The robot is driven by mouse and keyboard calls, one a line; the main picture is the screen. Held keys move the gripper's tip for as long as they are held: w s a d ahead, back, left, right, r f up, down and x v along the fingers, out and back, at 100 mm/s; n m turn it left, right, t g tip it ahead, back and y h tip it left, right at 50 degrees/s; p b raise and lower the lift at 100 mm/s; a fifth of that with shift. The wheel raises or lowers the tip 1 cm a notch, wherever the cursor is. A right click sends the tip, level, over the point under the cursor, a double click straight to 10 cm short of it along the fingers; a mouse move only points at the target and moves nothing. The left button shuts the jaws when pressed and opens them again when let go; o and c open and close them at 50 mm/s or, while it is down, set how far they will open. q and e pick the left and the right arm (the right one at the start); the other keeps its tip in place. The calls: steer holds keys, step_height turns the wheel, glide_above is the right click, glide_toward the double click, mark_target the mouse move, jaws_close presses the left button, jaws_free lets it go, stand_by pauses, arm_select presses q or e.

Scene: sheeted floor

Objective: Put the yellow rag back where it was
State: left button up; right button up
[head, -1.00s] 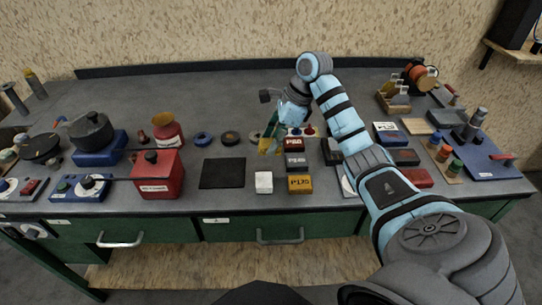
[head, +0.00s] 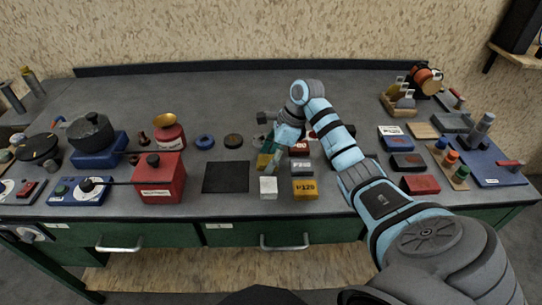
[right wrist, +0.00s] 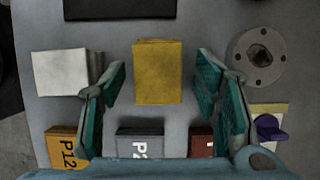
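The yellow rag (right wrist: 158,72) is a small folded yellow block shape. It appears to lie on the bench, and its front edge shows its thickness. In the head view the rag (head: 264,162) is partly covered by my right gripper (head: 268,150). In the right wrist view my right gripper (right wrist: 160,95) is open, with one teal finger on each side of the rag and a gap on both sides. My left gripper is not in view.
A white block (right wrist: 62,73) lies close left of the rag. Labelled sanding blocks, including an orange one (head: 304,188), stand to its right and front. A round grey disc (right wrist: 258,53) lies right of it. A black mat (head: 226,177) and red box (head: 158,178) are left.

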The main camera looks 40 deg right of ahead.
steer(key=shift+s+r, duration=0.1)
steer(key=shift+r, duration=0.05)
steer(key=p+v, duration=0.2)
steer(key=v, duration=1)
steer(key=shift+r, duration=0.1)
